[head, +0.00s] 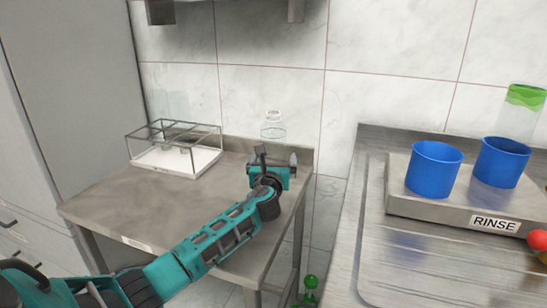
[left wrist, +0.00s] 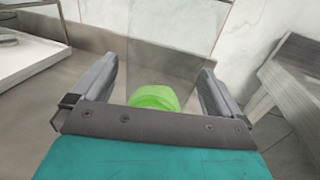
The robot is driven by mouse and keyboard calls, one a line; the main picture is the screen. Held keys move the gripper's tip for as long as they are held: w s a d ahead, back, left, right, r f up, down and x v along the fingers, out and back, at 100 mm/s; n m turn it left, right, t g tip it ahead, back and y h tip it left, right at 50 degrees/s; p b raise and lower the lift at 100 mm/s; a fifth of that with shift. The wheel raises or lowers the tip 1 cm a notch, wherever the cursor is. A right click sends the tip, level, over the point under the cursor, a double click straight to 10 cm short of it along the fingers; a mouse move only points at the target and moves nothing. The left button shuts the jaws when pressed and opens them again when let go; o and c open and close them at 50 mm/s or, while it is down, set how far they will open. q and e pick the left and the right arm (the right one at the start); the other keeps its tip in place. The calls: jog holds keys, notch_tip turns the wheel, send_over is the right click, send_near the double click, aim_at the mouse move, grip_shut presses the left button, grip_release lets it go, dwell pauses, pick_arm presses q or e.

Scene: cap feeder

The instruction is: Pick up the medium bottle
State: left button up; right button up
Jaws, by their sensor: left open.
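A clear, see-through bottle (head: 273,126) stands upright near the back right of the steel table (head: 120,200). Its lower part is hidden behind my left gripper (head: 278,160). The gripper is open, its two fingers pointing toward the bottle. In the left wrist view the open fingers (left wrist: 155,85) stand on either side of a rounded green thing (left wrist: 155,97), low in the middle. A faint see-through shape rises behind it; I cannot tell whether the green belongs to the bottle. No contact is visible. My right gripper is in neither view.
A glass-sided box with a white base (head: 178,160) stands at the table's back left. A gap separates the table from the right counter, which holds a RINSE block (head: 440,206), two blue cups (head: 433,170) (head: 502,163) and a clear vessel with green (head: 525,96).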

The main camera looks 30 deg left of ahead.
pick_arm(q)
jog(key=shift+w, duration=0.1)
jog(key=shift+c, duration=0.2)
jog(key=c, duration=1)
jog(key=shift+r, duration=0.1)
notch_tip(320, 180, up, 11)
jog(key=p, duration=0.4)
jog(key=shift+f+p, duration=0.2)
jog(key=shift+p, duration=0.15)
notch_tip(320, 180, up, 9)
jog(key=p, duration=0.3)
jog(key=shift+r, duration=0.15)
notch_tip(320, 180, up, 5)
jog(key=p, duration=0.6)
send_over(272, 125)
jog(key=w, duration=0.2)
jog(key=shift+s+a, duration=0.2)
jog(key=shift+a, duration=0.15)
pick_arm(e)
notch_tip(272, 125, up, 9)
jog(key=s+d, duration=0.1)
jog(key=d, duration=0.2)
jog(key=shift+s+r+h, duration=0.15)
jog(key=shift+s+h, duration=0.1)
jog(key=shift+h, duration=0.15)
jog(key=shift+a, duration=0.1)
